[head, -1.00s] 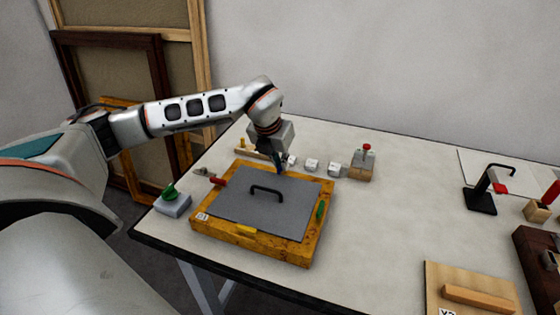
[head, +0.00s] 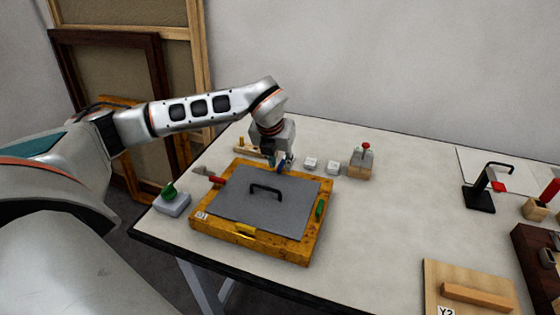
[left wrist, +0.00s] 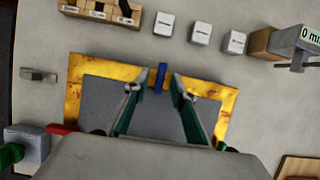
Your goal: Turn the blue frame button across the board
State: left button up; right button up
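The gilt frame (head: 205,205) lies flat on the table with a grey board (head: 245,205) inside it. The blue button (left wrist: 161,77) is on the frame's far rail; in the left wrist view its long side runs across the rail, its near end reaching the board's edge. My left gripper (left wrist: 156,88) is open, pointing down at the far rail, one finger either side of the blue button. Contact cannot be told. In the head view the gripper (head: 283,162) partly hides the button. The red button (head: 217,181) points across the left rail. The green (head: 319,209) and yellow (head: 245,229) buttons lie along their rails.
A black handle (head: 266,189) stands up from the board. White blocks (head: 333,168) and a red-topped gauge (head: 362,162) stand behind the frame. A green-knobbed grey box (head: 171,203) is at the left.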

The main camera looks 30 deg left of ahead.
pick_arm(q)
jog(key=shift+r, duration=0.45)
jog(key=v, duration=1.1)
jog(key=shift+s, duration=0.25)
